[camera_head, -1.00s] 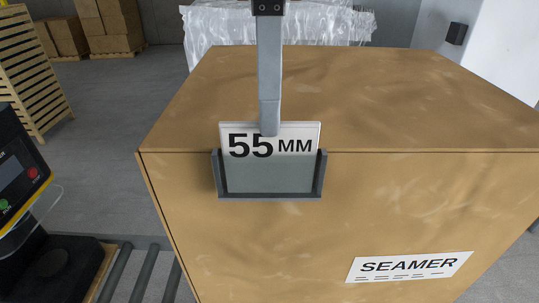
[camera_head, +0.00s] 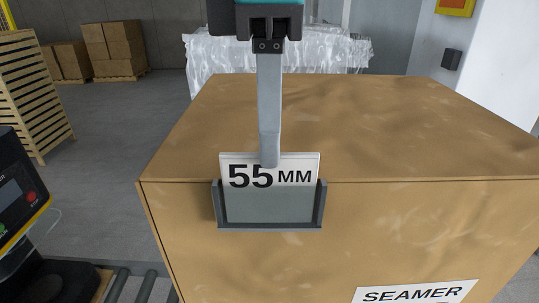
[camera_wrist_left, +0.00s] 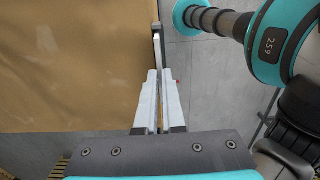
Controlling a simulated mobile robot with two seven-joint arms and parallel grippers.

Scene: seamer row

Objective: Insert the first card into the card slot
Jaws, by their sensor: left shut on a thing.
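The first card (camera_head: 298,177) is white with "55 MM" in black and stands upright at the front top edge of the brown seamer box. The grey card slot (camera_head: 321,208) is a U-shaped frame on the box's front face. The card is between the slot's side posts, its upper part above them; its lower edge cannot be made out against the grey panel. My left gripper (camera_head: 269,163) reaches down from above and is shut on the card's top middle. In the left wrist view its fingers (camera_wrist_left: 159,80) are close together beside the box. My right gripper is not in view.
The brown box (camera_head: 400,120) fills the middle and carries a SEAMER label (camera_head: 415,293). A wrapped clear bundle (camera_head: 310,55) is behind it. A black machine with a screen (camera_head: 15,190) and rollers (camera_head: 130,287) are at the left. Open floor lies left of the box.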

